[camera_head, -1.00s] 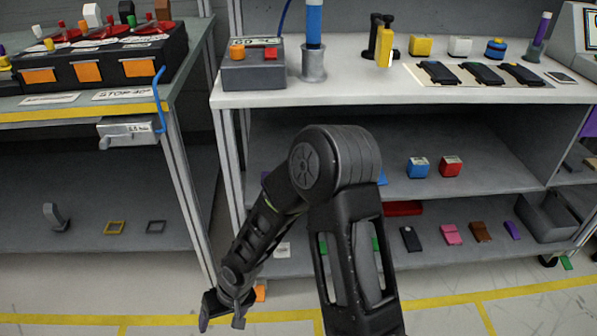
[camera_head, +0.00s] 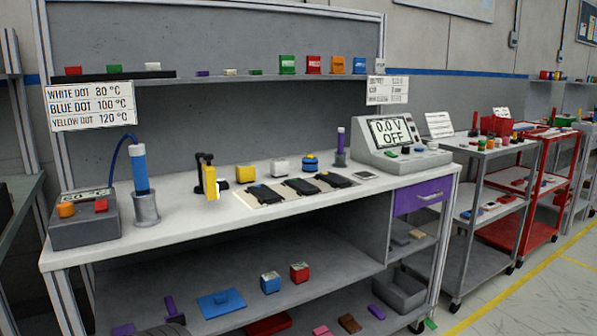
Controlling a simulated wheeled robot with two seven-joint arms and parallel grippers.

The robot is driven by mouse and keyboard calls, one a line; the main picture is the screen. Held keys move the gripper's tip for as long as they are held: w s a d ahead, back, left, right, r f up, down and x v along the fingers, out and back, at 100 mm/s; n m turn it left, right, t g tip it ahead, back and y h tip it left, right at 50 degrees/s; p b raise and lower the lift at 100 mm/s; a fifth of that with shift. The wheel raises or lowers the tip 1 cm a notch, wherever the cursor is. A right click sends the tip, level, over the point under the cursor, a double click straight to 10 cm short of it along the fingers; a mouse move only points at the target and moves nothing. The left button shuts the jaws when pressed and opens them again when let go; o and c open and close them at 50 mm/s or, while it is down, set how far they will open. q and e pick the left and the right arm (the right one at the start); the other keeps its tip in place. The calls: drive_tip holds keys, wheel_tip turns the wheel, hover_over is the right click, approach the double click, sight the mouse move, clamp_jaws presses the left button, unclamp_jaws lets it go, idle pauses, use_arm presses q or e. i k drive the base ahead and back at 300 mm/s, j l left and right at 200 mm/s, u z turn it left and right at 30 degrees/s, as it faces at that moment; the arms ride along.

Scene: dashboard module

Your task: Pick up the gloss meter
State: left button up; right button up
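No thing in view carries a readable gloss meter label, so I cannot tell which one it is. Small devices on the white workbench (camera_head: 190,212) include a yellow block (camera_head: 245,173), a white block (camera_head: 280,166) and a blue and yellow round piece (camera_head: 310,163). A yellow piece (camera_head: 211,185) is at a black stand (camera_head: 203,167). On the shelf below are a blue box (camera_head: 270,282), a red box (camera_head: 300,272) and a flat blue piece with a handle (camera_head: 221,303). Neither gripper is in view.
A soldering station (camera_head: 84,218) stands at the bench's left end, its blue-handled iron (camera_head: 140,170) in a holder. Dark modules (camera_head: 302,186) lie mid-bench. A power supply (camera_head: 398,144) reads 0.0 V OFF. A grey cart (camera_head: 472,234) and red cart (camera_head: 545,180) stand right, beside open floor.

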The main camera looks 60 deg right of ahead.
sight(279, 167)
drive_tip(key=z, duration=2.05)
drive_tip(key=i+j+z, duration=0.15)
drive_tip(key=i+j, duration=0.25)
